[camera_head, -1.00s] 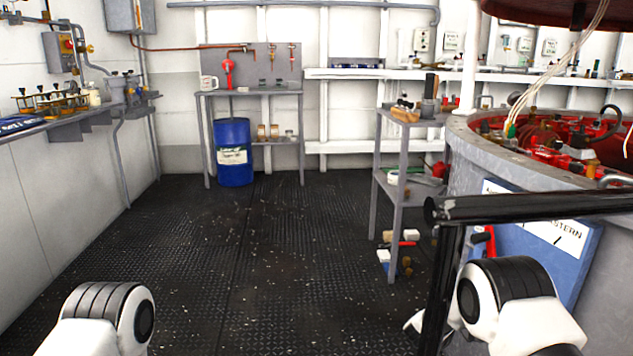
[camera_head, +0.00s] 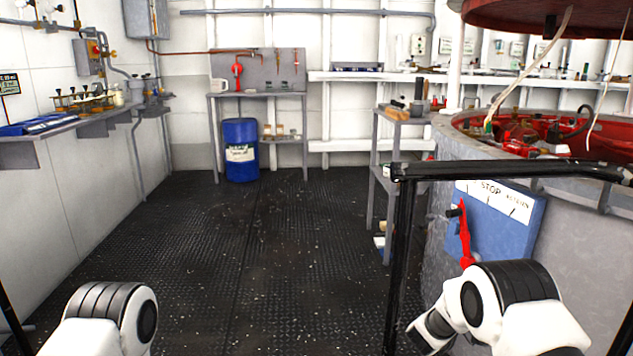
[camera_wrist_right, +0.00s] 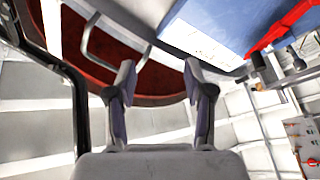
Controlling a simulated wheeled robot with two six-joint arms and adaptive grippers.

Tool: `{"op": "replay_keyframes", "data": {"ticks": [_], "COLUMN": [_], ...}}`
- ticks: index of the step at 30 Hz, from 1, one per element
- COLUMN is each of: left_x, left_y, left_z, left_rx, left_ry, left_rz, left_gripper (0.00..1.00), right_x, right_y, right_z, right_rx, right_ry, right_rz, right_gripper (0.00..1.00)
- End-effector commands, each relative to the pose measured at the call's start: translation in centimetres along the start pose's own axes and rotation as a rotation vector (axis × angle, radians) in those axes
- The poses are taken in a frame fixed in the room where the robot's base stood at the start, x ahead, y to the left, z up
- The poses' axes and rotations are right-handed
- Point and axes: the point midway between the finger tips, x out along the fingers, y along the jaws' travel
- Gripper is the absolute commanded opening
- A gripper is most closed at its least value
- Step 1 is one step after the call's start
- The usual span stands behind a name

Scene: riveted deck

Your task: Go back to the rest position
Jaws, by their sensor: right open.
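My right gripper (camera_wrist_right: 160,85) shows in the right wrist view with its two fingers spread apart and nothing between them. A white and black link of my left arm shows at the lower left, and my left gripper is outside the picture. A blue panel (camera_head: 497,222) with a red lever (camera_head: 463,232) stands on the side of the big round grey vessel (camera_head: 590,215), beyond my right arm.
A black rail (camera_head: 400,260) stands between me and the vessel. A grey shelf stand (camera_head: 398,155) is beyond it. A blue drum (camera_head: 241,150) is under the back table (camera_head: 258,94). A wall shelf (camera_head: 20,153) runs along the left. The deck floor (camera_head: 240,240) between is clear.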

Motion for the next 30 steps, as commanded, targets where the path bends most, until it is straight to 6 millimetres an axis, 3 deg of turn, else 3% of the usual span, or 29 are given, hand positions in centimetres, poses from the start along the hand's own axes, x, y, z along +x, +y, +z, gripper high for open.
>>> {"op": "replay_keyframes", "data": {"ticks": [1,8,13,17,20,23,26,30], "left_x": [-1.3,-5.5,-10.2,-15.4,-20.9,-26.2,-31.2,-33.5], "left_y": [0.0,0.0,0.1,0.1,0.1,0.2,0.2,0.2], "left_z": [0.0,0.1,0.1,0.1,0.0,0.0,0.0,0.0], "left_rx": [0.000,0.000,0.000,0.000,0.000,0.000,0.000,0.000], "left_ry": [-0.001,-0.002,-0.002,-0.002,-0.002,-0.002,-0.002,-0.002], "left_rz": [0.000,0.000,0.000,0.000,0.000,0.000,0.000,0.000], "left_gripper": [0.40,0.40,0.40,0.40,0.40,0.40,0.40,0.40], "right_x": [0.4,1.4,1.7,1.3,-0.3,-4.0,-10.5,-20.8], "right_y": [0.7,2.9,5.2,7.2,9.1,11.3,15.4,22.2], "right_z": [-0.7,-2.5,-3.5,-4.0,-3.7,-1.9,1.0,5.6], "right_rx": [-0.004,-0.028,-0.094,-0.181,-0.246,-0.285,-0.299,-0.298], "right_ry": [-0.003,-0.015,-0.020,-0.019,-0.037,-0.107,-0.274,-0.605], "right_rz": [-0.002,-0.011,-0.058,-0.172,-0.351,-0.609,-0.920,-1.250], "right_gripper": [0.53,0.53,0.53,0.53,0.53,0.53,0.53,0.53]}}
